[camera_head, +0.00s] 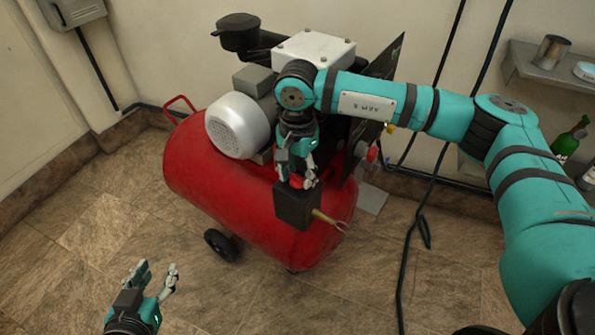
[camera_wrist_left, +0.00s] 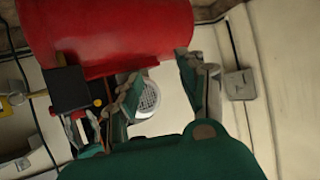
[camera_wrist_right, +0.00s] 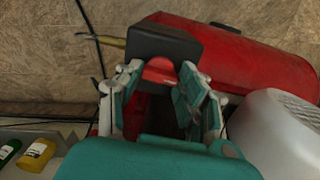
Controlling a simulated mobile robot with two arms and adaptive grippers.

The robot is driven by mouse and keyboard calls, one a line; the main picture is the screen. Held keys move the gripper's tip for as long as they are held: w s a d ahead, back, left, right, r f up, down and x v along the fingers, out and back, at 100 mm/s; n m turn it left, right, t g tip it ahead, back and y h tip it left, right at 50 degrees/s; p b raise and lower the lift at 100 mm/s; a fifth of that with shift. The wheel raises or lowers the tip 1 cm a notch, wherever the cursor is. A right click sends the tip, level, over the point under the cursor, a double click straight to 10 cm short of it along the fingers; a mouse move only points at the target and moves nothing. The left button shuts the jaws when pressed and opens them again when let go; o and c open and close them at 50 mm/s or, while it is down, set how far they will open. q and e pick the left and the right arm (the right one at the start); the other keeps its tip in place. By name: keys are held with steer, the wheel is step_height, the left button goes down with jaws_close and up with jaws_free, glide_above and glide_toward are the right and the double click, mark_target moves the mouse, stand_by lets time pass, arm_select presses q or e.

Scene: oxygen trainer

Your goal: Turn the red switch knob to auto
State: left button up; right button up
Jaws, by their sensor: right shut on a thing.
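The red switch knob (camera_head: 297,183) sits on top of the black switch box (camera_head: 292,210) at the front of the red compressor tank (camera_head: 215,195). My right gripper (camera_head: 298,175) reaches down from above with its fingers on either side of the knob, shut on it. In the right wrist view the red knob (camera_wrist_right: 158,70) shows between the fingertips, against the black box (camera_wrist_right: 165,42); the fingers partly hide it. I cannot read any position marks on the knob. My left gripper (camera_head: 155,272) is open and empty, low at the left, away from the compressor.
The grey motor (camera_head: 235,125) and the white pump cover (camera_head: 315,47) stand behind my right gripper. A brass fitting (camera_head: 325,217) sticks out of the box. Black hoses hang at the right, near a shelf (camera_head: 550,65) and a green bottle (camera_head: 568,140). The floor at the left is clear.

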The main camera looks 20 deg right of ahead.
steer(key=m, duration=0.4)
steer(key=shift+m, duration=0.4)
steer(key=m, duration=0.3)
steer(key=shift+m, duration=1.2)
steer(key=shift+m+p, duration=0.3)
steer(key=shift+m, duration=0.6)
arm_select(q)
steer(key=s+a+f+g+y, duration=0.1)
steer(key=s+f+g, duration=0.2)
steer(key=s+f, duration=0.1)
steer(key=shift+s+a+g+p, duration=0.3)
steer(key=shift+a+g+p, duration=0.1)
steer(key=shift+p, duration=0.05)
arm_select(e)
steer(key=shift+m, duration=2.7)
arm_select(q)
steer(key=shift+f, duration=0.15)
arm_select(e)
steer(key=shift+w, duration=0.1)
steer(key=o, duration=1.2)
steer(key=shift+c, duration=0.2)
